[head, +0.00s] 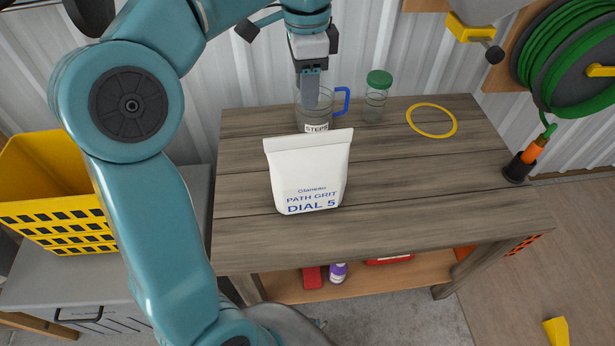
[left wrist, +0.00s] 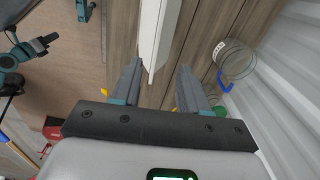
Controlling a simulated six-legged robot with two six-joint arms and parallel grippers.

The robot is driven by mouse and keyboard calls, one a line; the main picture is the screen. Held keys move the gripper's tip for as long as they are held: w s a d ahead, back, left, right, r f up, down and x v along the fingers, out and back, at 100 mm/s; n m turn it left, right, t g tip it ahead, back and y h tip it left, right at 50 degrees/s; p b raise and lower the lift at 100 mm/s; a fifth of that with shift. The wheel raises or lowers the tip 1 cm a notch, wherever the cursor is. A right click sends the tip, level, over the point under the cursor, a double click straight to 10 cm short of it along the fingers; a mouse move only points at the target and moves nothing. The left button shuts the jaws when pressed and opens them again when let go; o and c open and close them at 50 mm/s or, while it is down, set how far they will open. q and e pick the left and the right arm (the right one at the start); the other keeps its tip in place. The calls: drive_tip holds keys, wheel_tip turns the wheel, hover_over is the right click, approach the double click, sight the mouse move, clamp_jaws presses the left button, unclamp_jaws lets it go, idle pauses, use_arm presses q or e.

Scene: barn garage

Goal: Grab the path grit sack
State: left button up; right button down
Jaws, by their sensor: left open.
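The path grit sack (head: 306,178) is white with blue lettering, "PATH GRIT" and "DIAL 5". It stands upright on the wooden workbench (head: 390,205), its flat top edge toward the back. My left gripper (head: 311,88) points down behind the sack's top edge, in front of the clear jug. In the left wrist view my left gripper (left wrist: 160,66) is open, with its two fingers apart. The sack (left wrist: 157,32) shows as a narrow white strip in line with the gap between them. I cannot tell whether a finger touches it. My right gripper is not in view.
A clear jug (head: 313,118) with a blue handle stands behind the sack, close to my left gripper. A green-lidded jar (head: 376,98) and a yellow ring (head: 431,107) are to the right. A yellow crate (head: 62,215) stands left. The bench's front right is clear.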

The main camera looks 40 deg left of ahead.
use_arm(q)
hover_over(309, 134)
drive_tip(key=f, duration=0.4)
drive_tip(key=f+b, duration=0.1)
drive_tip(key=f, duration=0.1)
drive_tip(key=shift+w+a+f, duration=0.1)
drive_tip(key=shift+w+f, duration=0.05)
drive_tip(key=shift+w, duration=0.2)
drive_tip(key=shift+s+f, duration=0.4)
wheel_tip(309, 134, down, 5)
drive_tip(key=shift+r+b, duration=0.1)
drive_tip(key=shift+b, duration=0.25)
drive_tip(key=shift+f, duration=0.2)
drive_tip(key=shift+w, duration=0.1)
drive_tip(key=shift+c, duration=1.2)
clamp_jaws()
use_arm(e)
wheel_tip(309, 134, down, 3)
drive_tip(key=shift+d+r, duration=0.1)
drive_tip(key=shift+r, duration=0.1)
use_arm(q)
drive_tip(key=shift+r, duration=0.1)
